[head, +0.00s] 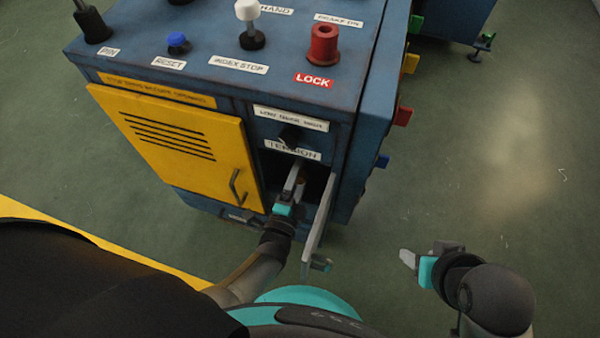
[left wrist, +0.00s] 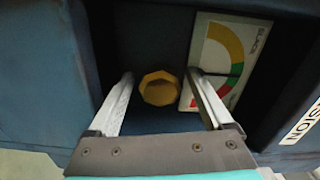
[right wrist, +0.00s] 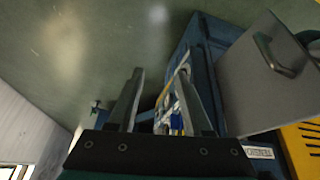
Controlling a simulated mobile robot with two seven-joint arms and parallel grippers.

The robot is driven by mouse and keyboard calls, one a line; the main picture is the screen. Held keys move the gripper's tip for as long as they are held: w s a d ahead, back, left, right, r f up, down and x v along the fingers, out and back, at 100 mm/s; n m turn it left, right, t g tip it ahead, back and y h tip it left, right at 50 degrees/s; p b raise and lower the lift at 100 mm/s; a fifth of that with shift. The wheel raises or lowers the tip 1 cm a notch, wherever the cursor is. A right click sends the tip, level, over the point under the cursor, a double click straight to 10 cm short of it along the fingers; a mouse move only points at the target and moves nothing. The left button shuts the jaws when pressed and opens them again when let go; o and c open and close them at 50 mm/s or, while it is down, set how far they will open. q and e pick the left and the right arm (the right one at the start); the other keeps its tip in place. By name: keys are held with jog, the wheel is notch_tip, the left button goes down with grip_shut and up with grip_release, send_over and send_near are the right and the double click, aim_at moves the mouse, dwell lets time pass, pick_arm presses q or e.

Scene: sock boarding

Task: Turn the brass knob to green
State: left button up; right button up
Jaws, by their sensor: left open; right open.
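The brass knob (left wrist: 160,88) is a faceted, rounded knob on the dark back wall of a recess in the blue machine. In the left wrist view a gauge (left wrist: 212,62) with yellow, green and red bands is to its right. The gauge's dark needle lies near the green band; its exact reading is unclear. My left gripper (head: 296,178) reaches into the recess under the TENSION label. In the left wrist view its open fingers (left wrist: 160,82) stand on either side of the knob; contact cannot be told. My right gripper (head: 405,258) is open and empty, clear of the machine.
A grey door (head: 318,225) stands open at the recess's right side. A closed yellow door (head: 185,140) is to the left. A red LOCK knob (head: 323,43), a blue RESET knob (head: 178,41) and a white-topped lever (head: 248,12) stand on top. Floor at right is clear.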

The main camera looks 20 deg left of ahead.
aim_at(298, 182)
pick_arm(q)
jog(key=shift+s, duration=0.3)
jog(key=s+p, duration=0.1)
jog(key=s, duration=0.3)
jog(key=shift+s+a+p, duration=0.1)
jog(key=shift+s+p, duration=0.2)
jog(key=shift+s, duration=0.05)
jog(key=s+p, duration=0.1)
jog(key=s, duration=0.9)
jog(key=shift+a, duration=0.15)
pick_arm(e)
jog(key=shift+g, duration=0.5)
notch_tip(298, 182, down, 6)
jog(key=shift+r, duration=0.1)
pick_arm(q)
jog(key=shift+w, duration=0.15)
